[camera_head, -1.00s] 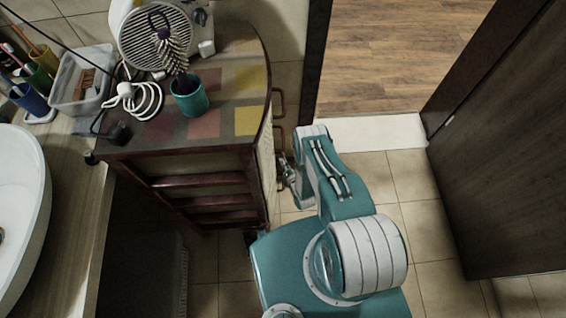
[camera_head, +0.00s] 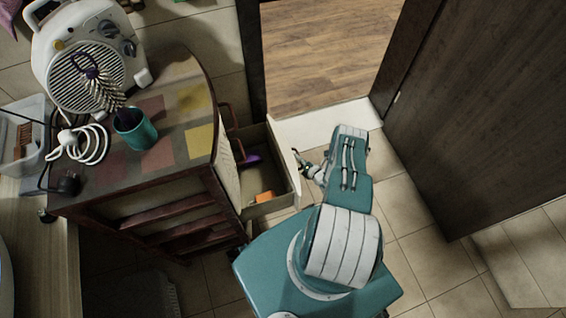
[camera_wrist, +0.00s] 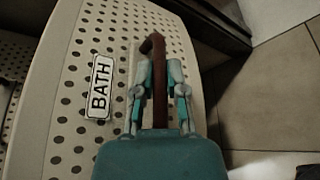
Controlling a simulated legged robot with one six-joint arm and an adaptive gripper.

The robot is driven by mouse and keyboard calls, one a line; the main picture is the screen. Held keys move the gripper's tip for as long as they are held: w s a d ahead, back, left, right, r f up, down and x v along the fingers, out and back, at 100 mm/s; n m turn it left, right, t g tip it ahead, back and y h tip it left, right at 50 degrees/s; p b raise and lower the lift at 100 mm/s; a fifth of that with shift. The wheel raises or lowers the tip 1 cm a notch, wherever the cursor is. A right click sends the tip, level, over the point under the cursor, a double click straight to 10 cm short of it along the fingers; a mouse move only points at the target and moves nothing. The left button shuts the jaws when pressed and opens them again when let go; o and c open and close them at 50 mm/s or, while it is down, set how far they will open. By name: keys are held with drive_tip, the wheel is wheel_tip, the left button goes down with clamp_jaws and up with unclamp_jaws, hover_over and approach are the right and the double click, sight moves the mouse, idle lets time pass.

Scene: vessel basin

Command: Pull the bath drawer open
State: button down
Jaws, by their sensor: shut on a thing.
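The bath drawer (camera_head: 277,206) stands pulled out from the right side of the wooden cabinet (camera_head: 150,185). An orange item (camera_head: 264,197) and a purple item (camera_head: 250,160) lie inside it. In the wrist view, its perforated pale front (camera_wrist: 50,145) bears a white BATH label (camera_wrist: 99,87). My gripper (camera_wrist: 159,78) is shut on the brown handle (camera_wrist: 158,48), with a finger on each side of it. In the head view my gripper (camera_head: 302,164) is at the drawer's outer face, and the handle there is hard to make out.
The cabinet top holds a white fan heater (camera_head: 90,60), a teal cup with a brush (camera_head: 135,130) and a coiled white cable (camera_head: 85,145). Another handle (camera_head: 236,146) sticks out above the open drawer. Tiled floor (camera_head: 420,230) is free before the dark door (camera_head: 480,110).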

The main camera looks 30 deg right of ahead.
drive_tip(key=shift+s+d, duration=0.25)
drive_tip(key=shift+d, duration=1.05)
drive_tip(key=shift+s+d, duration=0.25)
drive_tip(key=shift+d, duration=1.05)
drive_tip(key=c, duration=0.7)
unclamp_jaws()
drive_tip(key=v, duration=1.2)
drive_tip(key=shift+w, duration=0.1)
